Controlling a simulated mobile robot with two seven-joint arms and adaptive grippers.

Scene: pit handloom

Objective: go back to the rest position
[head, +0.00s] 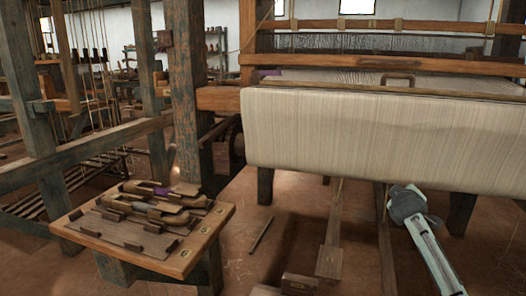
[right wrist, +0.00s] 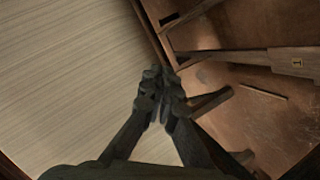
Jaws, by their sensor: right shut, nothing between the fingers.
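My right gripper (right wrist: 160,78) is shut with nothing between its fingers in the right wrist view. In the head view my right wrist shows as a grey shape at the lower right, in front of the loom's lower edge, at the end of a pale arm; its fingertips cannot be made out there. The cream cloth roll (head: 380,130) of the loom spans the upper right of the head view. Cloth (right wrist: 70,60) also fills the left of the right wrist view. I cannot tell whether the gripper touches it. My left gripper is not in view.
A low wooden stand (head: 178,258) with shuttles (head: 165,195) is at the lower left. Wooden treadles (head: 330,255) lie under the loom. A thin stick (head: 260,233) lies on the brown floor between. Timber posts (head: 186,90) stand at the left.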

